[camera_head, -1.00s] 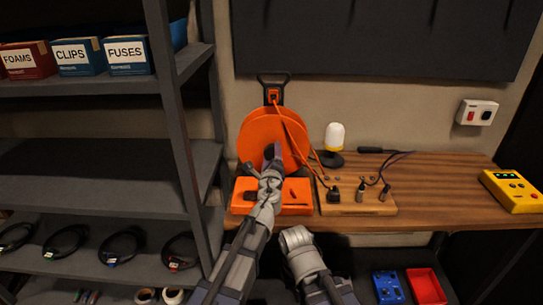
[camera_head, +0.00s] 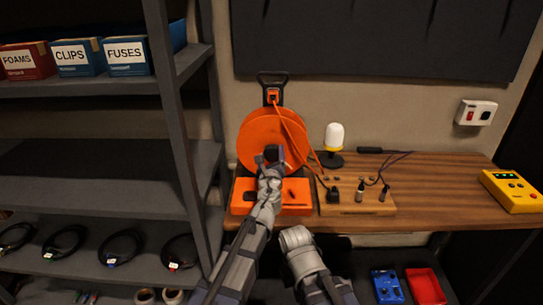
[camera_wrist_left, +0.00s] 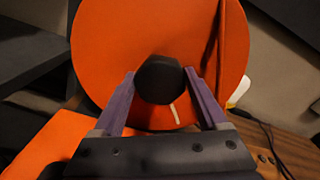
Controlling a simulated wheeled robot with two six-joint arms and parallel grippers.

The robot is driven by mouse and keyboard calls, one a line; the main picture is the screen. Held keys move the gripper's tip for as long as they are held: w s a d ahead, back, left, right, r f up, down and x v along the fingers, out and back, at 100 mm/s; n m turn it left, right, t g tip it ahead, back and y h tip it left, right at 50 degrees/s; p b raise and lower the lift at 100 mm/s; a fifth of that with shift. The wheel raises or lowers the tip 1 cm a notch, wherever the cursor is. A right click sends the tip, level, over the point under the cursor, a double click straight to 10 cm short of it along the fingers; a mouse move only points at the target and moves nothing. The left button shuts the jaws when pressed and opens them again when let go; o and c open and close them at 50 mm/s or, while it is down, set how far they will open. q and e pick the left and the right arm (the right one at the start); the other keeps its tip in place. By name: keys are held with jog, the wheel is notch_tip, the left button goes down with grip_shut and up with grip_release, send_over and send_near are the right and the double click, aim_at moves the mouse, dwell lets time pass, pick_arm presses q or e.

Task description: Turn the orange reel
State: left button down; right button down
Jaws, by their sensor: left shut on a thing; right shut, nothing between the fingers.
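The orange reel (camera_head: 256,132) stands upright at the left end of the wooden desk, with a black carrying frame above it and an orange cable across its face. The wrist view shows its orange disc (camera_wrist_left: 104,38) up close. A black faceted knob (camera_wrist_left: 160,80) stands out from the disc. My left gripper (camera_head: 271,160) is in front of the disc, its two purple fingers on either side of the knob, shut on it. A small pale mark shows on the disc just below the knob. My right arm is low in front of the desk; its fingers are not visible.
An orange case (camera_head: 296,197) lies under the reel. A wooden board (camera_head: 340,210) with several plugs, a white-domed lamp (camera_head: 335,137) and a yellow device (camera_head: 512,190) are to the right. A grey shelf (camera_head: 110,170) stands close on the left.

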pick_arm(q)
jog(key=shift+s, duration=0.1)
grip_release()
dwell(0.4)
jog(key=s, duration=0.7)
jog(key=shift+s, duration=0.4)
